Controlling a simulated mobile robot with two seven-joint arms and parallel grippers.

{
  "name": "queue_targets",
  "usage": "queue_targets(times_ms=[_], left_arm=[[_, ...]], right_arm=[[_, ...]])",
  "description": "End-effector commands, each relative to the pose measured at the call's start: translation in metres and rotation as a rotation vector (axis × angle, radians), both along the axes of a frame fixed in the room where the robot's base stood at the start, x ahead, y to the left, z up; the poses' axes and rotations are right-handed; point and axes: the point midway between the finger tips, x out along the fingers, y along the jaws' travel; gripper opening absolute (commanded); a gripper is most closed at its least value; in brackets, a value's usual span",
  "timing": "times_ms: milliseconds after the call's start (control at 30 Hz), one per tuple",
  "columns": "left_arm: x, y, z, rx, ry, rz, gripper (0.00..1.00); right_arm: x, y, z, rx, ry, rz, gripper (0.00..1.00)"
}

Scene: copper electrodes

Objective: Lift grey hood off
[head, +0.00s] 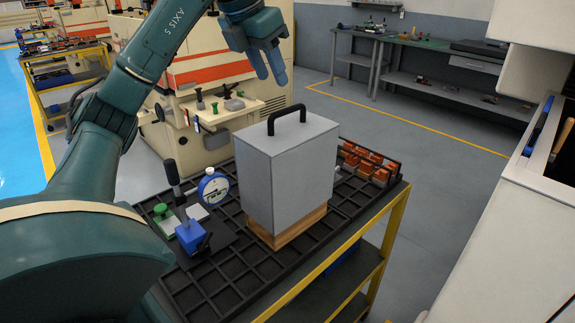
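The grey hood (296,177) is a box-shaped cover with a black handle (287,117) on top. It stands upright over a wooden base (301,227), whose lower edge shows beneath it, on the black gridded tray of the cart. What is under the hood is hidden. My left gripper (269,76) is above and a little behind the handle in the picture, pointing down and apart from it. Its two blue fingers are spread with nothing between them. My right gripper is not in view.
The gridded tray (222,282) sits on a yellow-framed cart. A dial gauge (213,187) on a blue-based stand (190,236) is left of the hood. Several copper-coloured blocks (365,160) lie behind it to the right. A machine edge (530,130) rises at far right.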

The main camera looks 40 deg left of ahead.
Motion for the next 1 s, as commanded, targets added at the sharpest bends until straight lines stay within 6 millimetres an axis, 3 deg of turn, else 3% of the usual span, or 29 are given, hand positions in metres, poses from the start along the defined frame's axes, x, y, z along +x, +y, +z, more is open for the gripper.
queue_targets(times_ms=[33, 200, 467, 700, 1000], left_arm=[[0.005, -0.001, -0.014, 0.0, 0.006, 0.0, 0.38], [0.017, -0.002, -0.039, -0.001, 0.003, -0.003, 0.38], [0.026, -0.003, -0.056, -0.001, 0.001, -0.004, 0.38], [0.041, -0.003, -0.088, -0.001, 0.003, -0.005, 0.38], [0.045, -0.004, -0.098, -0.001, -0.002, -0.005, 0.38]], right_arm=[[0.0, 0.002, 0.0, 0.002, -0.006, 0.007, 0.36], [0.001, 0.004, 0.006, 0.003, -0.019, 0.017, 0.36], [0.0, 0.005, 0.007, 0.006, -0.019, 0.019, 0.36], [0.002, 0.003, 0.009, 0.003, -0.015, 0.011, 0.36], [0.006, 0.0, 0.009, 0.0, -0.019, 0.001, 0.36]])
